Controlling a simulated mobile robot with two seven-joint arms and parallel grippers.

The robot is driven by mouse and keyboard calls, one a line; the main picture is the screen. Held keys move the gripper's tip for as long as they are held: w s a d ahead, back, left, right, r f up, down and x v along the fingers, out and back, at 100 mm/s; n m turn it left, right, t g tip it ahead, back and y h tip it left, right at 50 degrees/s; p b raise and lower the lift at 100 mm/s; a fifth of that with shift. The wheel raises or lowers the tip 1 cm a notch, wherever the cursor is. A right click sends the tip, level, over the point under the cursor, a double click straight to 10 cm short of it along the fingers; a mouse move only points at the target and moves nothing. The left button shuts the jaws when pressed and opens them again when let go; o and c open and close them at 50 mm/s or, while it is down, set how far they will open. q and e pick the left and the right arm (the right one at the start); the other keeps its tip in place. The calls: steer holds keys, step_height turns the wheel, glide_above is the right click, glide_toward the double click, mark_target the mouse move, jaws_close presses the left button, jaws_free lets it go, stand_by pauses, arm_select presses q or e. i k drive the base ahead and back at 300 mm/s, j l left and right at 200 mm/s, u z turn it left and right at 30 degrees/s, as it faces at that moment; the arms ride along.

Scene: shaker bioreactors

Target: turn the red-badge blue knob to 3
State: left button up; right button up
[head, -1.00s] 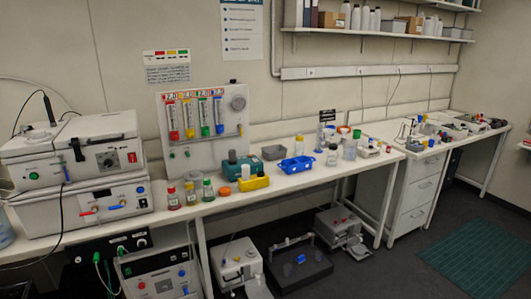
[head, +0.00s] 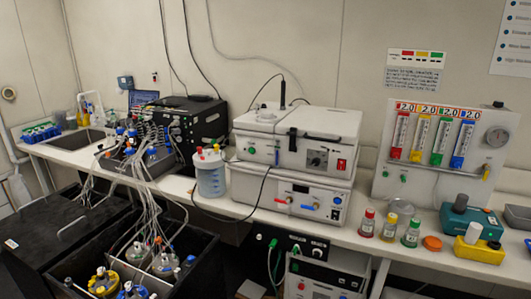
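A white flow-meter panel (head: 420,190) stands at the back of the bench on the right. It carries several upright tubes with red, yellow, green and blue ends, and displays on top that seem to read 2.0. The blue knob (head: 457,162) is at the foot of the rightmost tube. Another blue knob (head: 336,199) sits at the lower right of the white stacked instrument (head: 290,190). Neither of my grippers is in view.
Three small bottles, a red-capped one (head: 367,222) among them, stand in front of the panel with an orange lid (head: 432,243). A teal device (head: 468,218) and a yellow block (head: 480,248) are at right. Black tubs (head: 65,225) with tubed vessels fill the lower left.

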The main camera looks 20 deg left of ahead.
mark_target(191, 258)
steer(key=i+u, duration=0.2)
steer(key=u, duration=0.3)
steer(key=i+l+u, duration=0.2)
steer(key=u, duration=0.3)
steer(key=i+l+u, duration=0.15)
steer(key=u, duration=0.35)
steer(key=i+l+u, duration=0.4)
steer(key=l+u, duration=0.25)
steer(key=i+l+u, duration=0.1)
steer(key=l+u, duration=0.2)
steer(key=j+u, duration=0.35)
steer(key=j, duration=0.3)
